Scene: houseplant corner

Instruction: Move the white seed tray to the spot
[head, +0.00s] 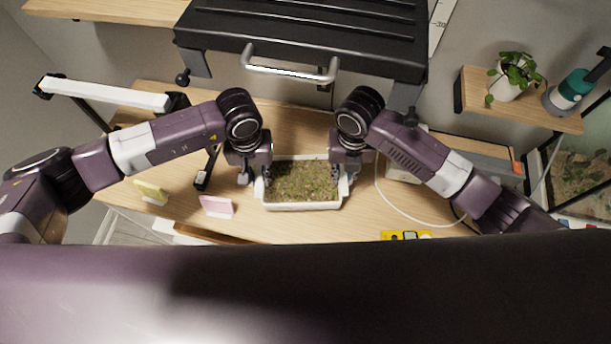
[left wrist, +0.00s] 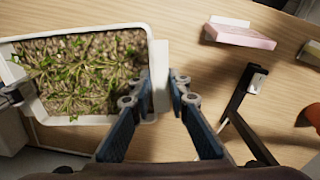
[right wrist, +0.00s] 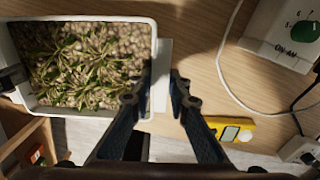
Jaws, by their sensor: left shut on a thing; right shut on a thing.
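The white seed tray (head: 302,206), filled with soil and small green seedlings, is level over the wooden table in the middle of the head view. It also shows in the left wrist view (left wrist: 80,120) and the right wrist view (right wrist: 85,19). My left gripper (head: 262,180) is shut on the tray's left end handle (left wrist: 160,75). My right gripper (head: 344,180) is shut on the right end handle (right wrist: 162,75). I cannot tell whether the tray touches the table. No marked spot can be made out.
A pink card (head: 216,206) and a yellow card (head: 150,192) stand left of the tray. A yellow meter (head: 406,235) lies front right. A white cable (head: 390,204) runs on the right by a white timer box (right wrist: 287,30). A black fixture with a metal handle (head: 290,71) hangs above.

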